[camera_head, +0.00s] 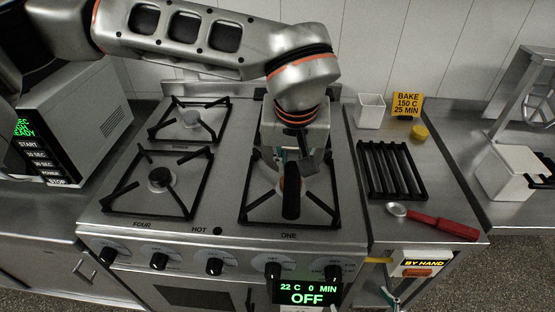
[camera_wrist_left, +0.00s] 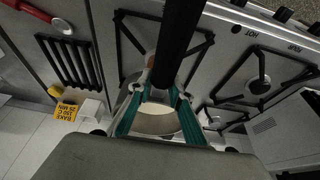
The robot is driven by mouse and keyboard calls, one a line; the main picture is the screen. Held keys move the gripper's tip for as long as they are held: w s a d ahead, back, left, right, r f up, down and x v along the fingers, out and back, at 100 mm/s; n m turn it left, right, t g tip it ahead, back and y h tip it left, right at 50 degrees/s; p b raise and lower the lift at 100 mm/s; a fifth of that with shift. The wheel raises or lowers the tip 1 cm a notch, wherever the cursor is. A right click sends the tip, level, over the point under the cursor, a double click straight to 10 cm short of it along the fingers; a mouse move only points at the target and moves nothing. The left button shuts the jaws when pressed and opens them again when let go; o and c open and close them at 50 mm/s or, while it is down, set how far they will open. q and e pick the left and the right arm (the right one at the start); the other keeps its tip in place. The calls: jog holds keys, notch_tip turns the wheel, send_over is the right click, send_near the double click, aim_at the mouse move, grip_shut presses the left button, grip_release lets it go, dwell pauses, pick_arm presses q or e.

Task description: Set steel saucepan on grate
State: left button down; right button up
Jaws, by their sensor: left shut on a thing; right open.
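The steel saucepan shows in the left wrist view as a pale round interior (camera_wrist_left: 158,118) between the teal fingers. Its black handle (camera_head: 291,196) points toward the front of the stove in the head view. My left gripper (camera_head: 290,160) reaches down over the burner marked ONE and is shut on the saucepan near the handle's base. In the head view the gripper hides most of the pan body. The black grate (camera_head: 330,208) of burner ONE lies under the handle; whether the pan touches it I cannot tell. My right gripper (camera_head: 390,299) shows only a little at the bottom edge, open.
Two other grates (camera_head: 150,205) and (camera_head: 190,118) are bare. Right of the stove are a black slatted rack (camera_head: 392,170), a red-handled spoon (camera_head: 440,224), a white cup (camera_head: 370,110), a yellow item (camera_head: 419,132) and a BAKE sign (camera_head: 407,105). A microwave (camera_head: 80,120) stands left.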

pick_arm(q)
jog(key=shift+f, duration=0.1)
jog(key=shift+f+b, duration=1.05)
jog(key=shift+f, duration=0.35)
jog(key=shift+f+b, duration=1.45)
jog(key=shift+f, duration=1)
jog(key=c, duration=1.8)
grip_release()
jog(key=shift+o, duration=0.2)
